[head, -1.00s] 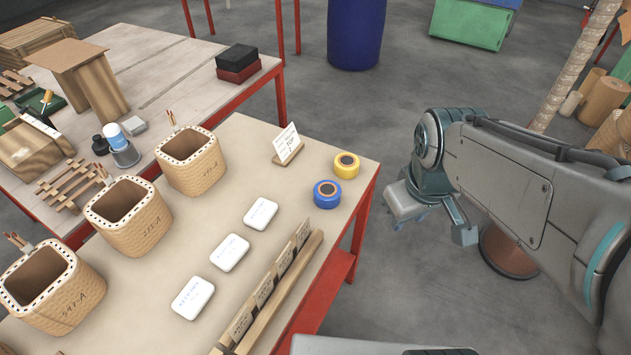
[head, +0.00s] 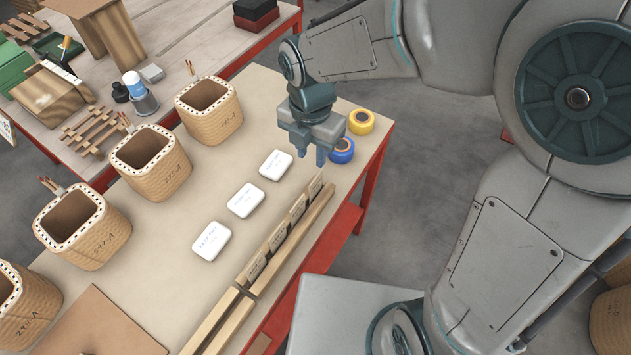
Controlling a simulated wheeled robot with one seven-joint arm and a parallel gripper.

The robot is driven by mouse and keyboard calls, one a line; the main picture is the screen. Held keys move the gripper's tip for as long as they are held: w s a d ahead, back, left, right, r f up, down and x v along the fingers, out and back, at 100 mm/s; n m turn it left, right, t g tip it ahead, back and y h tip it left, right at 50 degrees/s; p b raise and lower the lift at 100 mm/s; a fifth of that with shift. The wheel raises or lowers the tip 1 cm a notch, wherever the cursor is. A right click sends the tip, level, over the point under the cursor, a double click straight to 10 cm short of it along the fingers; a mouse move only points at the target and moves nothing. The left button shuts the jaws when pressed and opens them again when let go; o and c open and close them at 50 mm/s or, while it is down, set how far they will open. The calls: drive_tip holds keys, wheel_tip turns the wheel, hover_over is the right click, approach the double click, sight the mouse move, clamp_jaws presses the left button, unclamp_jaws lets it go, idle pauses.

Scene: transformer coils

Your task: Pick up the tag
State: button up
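Several small tan tags with dark writing stand in a row in a wooden rail (head: 232,312) along the table's right edge. The far tag (head: 315,187) is nearest my gripper; behind it in the row come a second tag (head: 298,207), a third tag (head: 278,236) and a near tag (head: 257,263). Which one is meant cannot be told. My gripper (head: 309,154) hangs above the table's far right part, just beyond the far tag, fingers pointing down and apart. It looks empty and touches no tag.
White boxes (head: 245,200) lie left of the rail. Several woven coil pots (head: 209,112) line the left side. Blue tape (head: 342,151) and yellow tape (head: 361,121) lie by my gripper. A brown board (head: 100,325) lies at the near left.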

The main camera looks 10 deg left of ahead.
sight(316, 183)
wheel_tip(316, 183, down, 8)
drive_tip(key=shift+w, duration=0.1)
drive_tip(key=f, duration=0.2)
drive_tip(key=w+f, duration=0.1)
drive_tip(key=f, duration=0.1)
drive_tip(key=shift+w+d+f, duration=0.1)
drive_tip(key=shift+d, duration=0.25)
drive_tip(key=shift+f, duration=0.55)
clamp_jaws()
